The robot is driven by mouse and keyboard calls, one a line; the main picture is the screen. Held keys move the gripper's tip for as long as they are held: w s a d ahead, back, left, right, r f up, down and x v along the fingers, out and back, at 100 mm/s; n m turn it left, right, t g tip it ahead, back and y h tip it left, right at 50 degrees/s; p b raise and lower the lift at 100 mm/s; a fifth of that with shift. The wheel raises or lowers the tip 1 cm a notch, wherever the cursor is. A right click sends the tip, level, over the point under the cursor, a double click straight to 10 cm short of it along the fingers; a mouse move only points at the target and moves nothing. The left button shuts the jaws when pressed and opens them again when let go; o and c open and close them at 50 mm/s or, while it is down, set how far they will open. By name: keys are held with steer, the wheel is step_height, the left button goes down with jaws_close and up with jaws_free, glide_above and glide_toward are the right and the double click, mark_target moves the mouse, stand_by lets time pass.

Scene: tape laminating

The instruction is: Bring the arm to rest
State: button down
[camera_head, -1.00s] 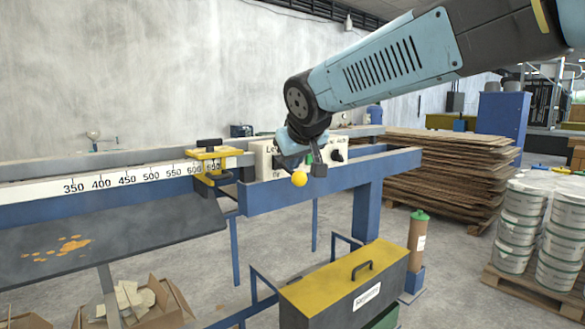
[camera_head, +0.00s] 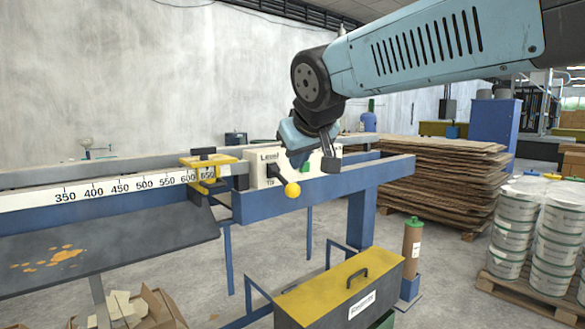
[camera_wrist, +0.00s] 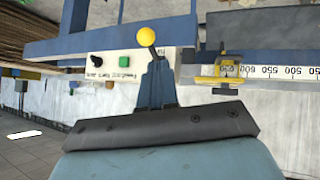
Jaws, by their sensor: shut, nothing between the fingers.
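My gripper (camera_head: 298,164) is shut and empty, hanging from my bent arm in front of the control box (camera_head: 262,166). In the wrist view, my narrow fingers (camera_wrist: 155,70) are together and point towards the box. The yellow ball knob (camera_head: 292,189) of the lever is just below my fingertips in the head view, and it shows just beyond them in the wrist view (camera_wrist: 147,36). I see a gap between knob and fingers in the head view; their true distance is hard to tell. A green button (camera_wrist: 124,59) is beside the lever.
The blue bench frame (camera_head: 340,184) with its ruler (camera_head: 110,188) and yellow clamp (camera_head: 208,168) runs below and left of my gripper. A yellow-topped case (camera_head: 325,285) stands in front. Stacked boards (camera_head: 435,175) and pails (camera_head: 510,240) are at the right. Space above the bench is open.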

steer(key=s+d+f+m+g+h, duration=0.1)
steer(key=s+d+f+m+g, duration=0.2)
steer(key=s+d+f, duration=1.3)
steer(key=d+m, duration=0.2)
steer(key=shift+d+m+g+h, duration=0.3)
steer(key=shift+g+h, duration=0.1)
steer(key=shift+w+f, duration=0.1)
steer(key=shift+f, duration=0.05)
